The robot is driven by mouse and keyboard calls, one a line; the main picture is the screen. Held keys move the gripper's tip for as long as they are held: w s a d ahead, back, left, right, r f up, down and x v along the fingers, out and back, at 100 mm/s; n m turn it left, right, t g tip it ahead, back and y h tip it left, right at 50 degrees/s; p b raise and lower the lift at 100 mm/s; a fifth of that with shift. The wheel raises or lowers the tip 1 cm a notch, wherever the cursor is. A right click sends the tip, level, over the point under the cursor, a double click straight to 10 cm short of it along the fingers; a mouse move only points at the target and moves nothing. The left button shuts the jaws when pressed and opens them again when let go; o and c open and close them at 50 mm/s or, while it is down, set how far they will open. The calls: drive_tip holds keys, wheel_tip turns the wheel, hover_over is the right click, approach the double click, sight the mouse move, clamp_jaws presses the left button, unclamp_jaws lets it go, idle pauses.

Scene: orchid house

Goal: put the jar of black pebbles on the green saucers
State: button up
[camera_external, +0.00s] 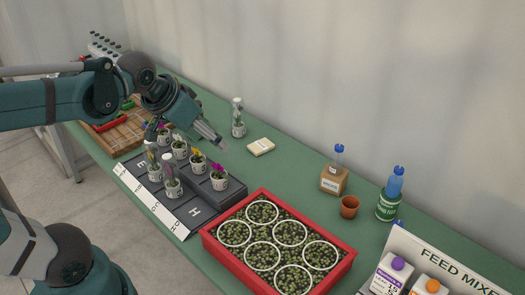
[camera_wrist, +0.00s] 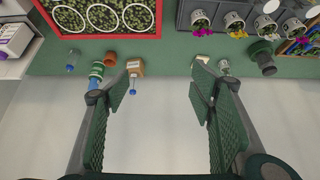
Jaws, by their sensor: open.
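My gripper (camera_external: 216,142) is open and empty, in the air above the back of the dark rack in the external view. In the wrist view its two fingers (camera_wrist: 163,88) are wide apart with nothing between them. I cannot make out a jar of black pebbles or green saucers with certainty. A dark green, roundish object (camera_wrist: 262,57) stands beside the potted flowers in the wrist view; I cannot tell what it is. A clear jar with a pale top (camera_external: 238,118) stands behind the rack, its contents unclear.
A red tray (camera_external: 345,268) of green filling with several white rings is in front. A cream block (camera_external: 261,147), brown box-like bottle (camera_external: 334,180), terracotta pot (camera_external: 349,207) and green-banded bottle (camera_external: 388,208) stand along the bench.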

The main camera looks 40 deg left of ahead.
drive_tip(key=s, duration=0.1)
drive_tip(key=s+d+f, duration=0.1)
drive_tip(key=s+d, duration=0.1)
drive_tip(key=s, duration=0.1)
drive_tip(key=shift+d+f, duration=0.2)
drive_tip(key=shift+f, duration=0.1)
drive_tip(key=shift+f, duration=0.1)
drive_tip(key=shift+f+b, duration=1.35)
drive_tip(key=shift+b, duration=0.1)
